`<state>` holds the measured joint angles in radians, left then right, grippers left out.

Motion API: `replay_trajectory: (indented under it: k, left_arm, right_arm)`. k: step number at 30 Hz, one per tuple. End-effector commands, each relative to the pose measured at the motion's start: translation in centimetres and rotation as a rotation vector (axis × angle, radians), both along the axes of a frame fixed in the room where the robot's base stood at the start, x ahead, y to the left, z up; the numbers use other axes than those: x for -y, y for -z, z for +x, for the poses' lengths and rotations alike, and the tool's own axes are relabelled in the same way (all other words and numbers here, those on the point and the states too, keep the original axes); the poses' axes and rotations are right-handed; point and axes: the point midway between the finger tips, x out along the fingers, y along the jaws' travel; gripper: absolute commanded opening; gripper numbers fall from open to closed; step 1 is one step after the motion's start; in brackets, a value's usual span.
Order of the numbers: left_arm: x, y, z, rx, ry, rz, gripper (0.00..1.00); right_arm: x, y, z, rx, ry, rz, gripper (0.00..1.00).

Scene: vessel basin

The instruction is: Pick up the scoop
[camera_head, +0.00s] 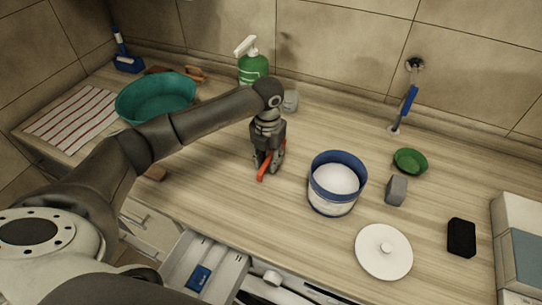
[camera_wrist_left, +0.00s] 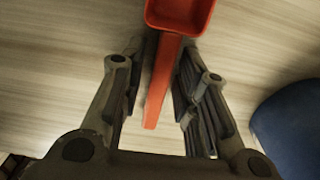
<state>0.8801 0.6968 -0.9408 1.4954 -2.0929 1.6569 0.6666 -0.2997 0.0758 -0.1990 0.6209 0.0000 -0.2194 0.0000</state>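The red-orange scoop (camera_head: 262,174) lies on the wooden counter, mostly hidden in the head view by my left gripper (camera_head: 268,163). In the left wrist view the scoop's handle (camera_wrist_left: 163,85) runs between the fingers of my left gripper (camera_wrist_left: 157,100), with its bowl (camera_wrist_left: 180,14) at the top edge. The fingers are spread around the handle. A gap shows on the handle's left side; the right finger is close to it, and I cannot tell if it touches. My right gripper is not in view.
A blue-rimmed tub (camera_head: 335,202) of white contents stands right of my left gripper. A white lid (camera_head: 384,251), grey block (camera_head: 396,190), black sponge (camera_head: 461,237) and green bowl (camera_head: 410,161) lie farther right. A soap bottle (camera_head: 253,68) and teal basin (camera_head: 157,97) stand behind. An open drawer (camera_head: 205,268) is in front.

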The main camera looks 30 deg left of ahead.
Motion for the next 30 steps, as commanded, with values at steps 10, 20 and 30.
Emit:
replay_trajectory:
  k: [10,20,30]
  left_arm:
    - [0.0,-0.1,0.0,0.000,0.000,0.000,0.00]
    - [0.0,-0.9,0.1,0.002,0.000,-0.001,0.00]
    - [1.3,-5.8,-2.0,0.006,0.006,-0.001,0.00]
  right_arm:
    - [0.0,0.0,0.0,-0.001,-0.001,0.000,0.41]
    - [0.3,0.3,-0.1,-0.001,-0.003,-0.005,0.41]
    - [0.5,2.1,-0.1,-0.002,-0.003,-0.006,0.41]
